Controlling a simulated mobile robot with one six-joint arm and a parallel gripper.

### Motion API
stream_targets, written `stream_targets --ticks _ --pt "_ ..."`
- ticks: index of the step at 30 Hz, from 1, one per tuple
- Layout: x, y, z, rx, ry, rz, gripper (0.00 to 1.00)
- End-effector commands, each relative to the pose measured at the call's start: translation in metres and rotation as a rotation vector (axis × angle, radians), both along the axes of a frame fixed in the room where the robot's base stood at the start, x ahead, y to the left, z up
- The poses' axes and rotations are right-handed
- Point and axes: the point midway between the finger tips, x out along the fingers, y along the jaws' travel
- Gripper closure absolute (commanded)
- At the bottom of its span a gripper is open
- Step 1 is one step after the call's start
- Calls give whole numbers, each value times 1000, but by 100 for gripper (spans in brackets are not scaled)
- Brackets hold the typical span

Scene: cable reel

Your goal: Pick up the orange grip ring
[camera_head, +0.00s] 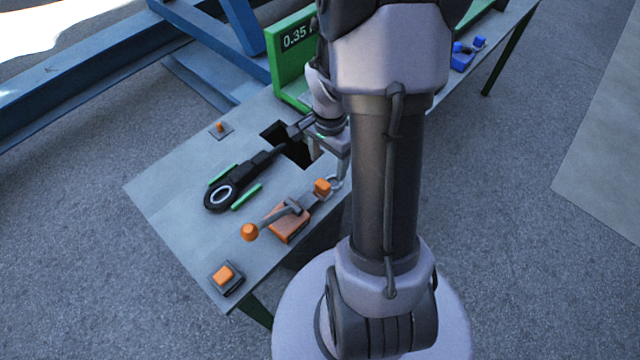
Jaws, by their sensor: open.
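I cannot clearly make out a ring that is orange. A small orange block (322,187) sits at the table's right edge, with a pale grey curved piece (337,183) beside it, perhaps part of a ring. My gripper (328,150) is open above the table, just behind the orange block and close to the dark square opening. Its fingers are small in view and partly hidden by my arm. I cannot tell whether they touch anything. I see nothing held between them.
The grey table (160,190) holds a black tool (240,180) between green rails, an orange clamp (289,224) with a knobbed lever, and orange buttons (223,274). A dark opening (297,152) cuts the tabletop. A green frame (288,65) stands behind.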

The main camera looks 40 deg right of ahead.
Motion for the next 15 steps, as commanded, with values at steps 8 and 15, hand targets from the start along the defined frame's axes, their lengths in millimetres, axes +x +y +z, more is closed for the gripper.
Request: stream_targets --ticks 8,15 --pt "0 1 -50 1 0 1 35" --pt "2 2 -92 2 2 3 35"
